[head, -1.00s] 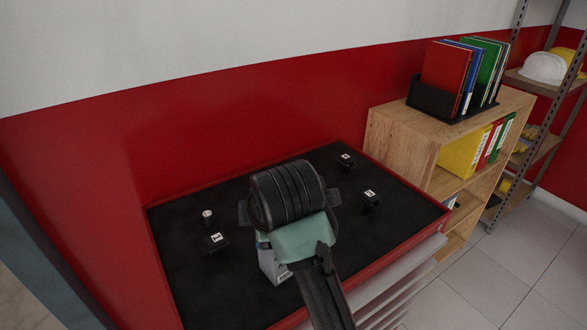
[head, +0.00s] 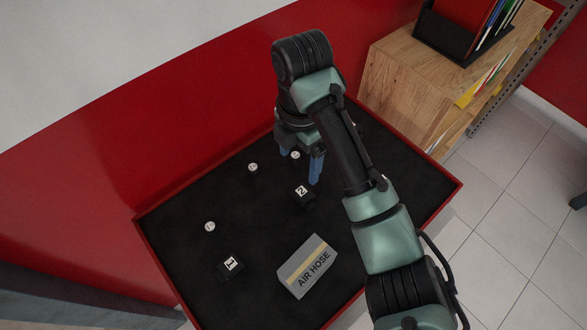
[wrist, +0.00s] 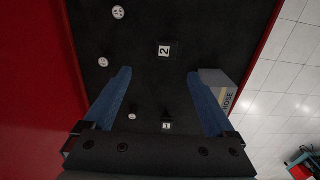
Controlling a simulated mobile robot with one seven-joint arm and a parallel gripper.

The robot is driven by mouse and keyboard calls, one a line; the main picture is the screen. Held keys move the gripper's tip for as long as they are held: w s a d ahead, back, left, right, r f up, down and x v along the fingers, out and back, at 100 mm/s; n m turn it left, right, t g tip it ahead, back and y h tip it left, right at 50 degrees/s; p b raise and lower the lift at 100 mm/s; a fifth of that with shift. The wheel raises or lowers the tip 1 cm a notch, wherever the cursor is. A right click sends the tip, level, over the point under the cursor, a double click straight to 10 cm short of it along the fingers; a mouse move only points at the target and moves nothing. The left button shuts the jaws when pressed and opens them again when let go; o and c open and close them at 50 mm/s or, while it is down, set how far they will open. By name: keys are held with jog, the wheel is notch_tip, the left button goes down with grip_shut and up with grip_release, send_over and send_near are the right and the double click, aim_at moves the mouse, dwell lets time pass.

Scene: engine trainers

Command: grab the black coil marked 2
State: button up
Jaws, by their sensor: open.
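The black coil marked 2 (head: 304,199) stands on the black tray top, its white label facing up. It also shows in the wrist view (wrist: 164,50), just past the fingertips and roughly centred between them. My gripper (head: 299,168) is open and empty, with blue fingers pointing down above the tray. No third coil is clearly visible; my arm covers part of the tray.
A grey AIR HOSE box (head: 307,267) lies near the tray's front edge. Several white-topped posts, including one at left (head: 210,227), stand on the tray (head: 185,243). A red wall (head: 150,160) runs behind it. A wooden shelf (head: 400,75) stands at back right.

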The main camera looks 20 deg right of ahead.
jog(key=b, duration=0.5)
send_over(303, 192)
jog(key=f, duration=0.7)
jog(key=shift+w+a+f, duration=0.2)
jog(key=shift+a+f, duration=0.05)
jog(key=shift+a, duration=0.15)
jog(key=shift+s+d+f+p, duration=0.2)
jog(key=shift+f+p, duration=0.15)
jog(key=shift+f, duration=0.95)
jog(key=shift+s+d+f+p, duration=0.15)
jog(key=shift+f+p, duration=0.15)
jog(key=shift+f, duration=1)
jog(key=shift+w, duration=0.1)
jog(key=c, duration=1.4)
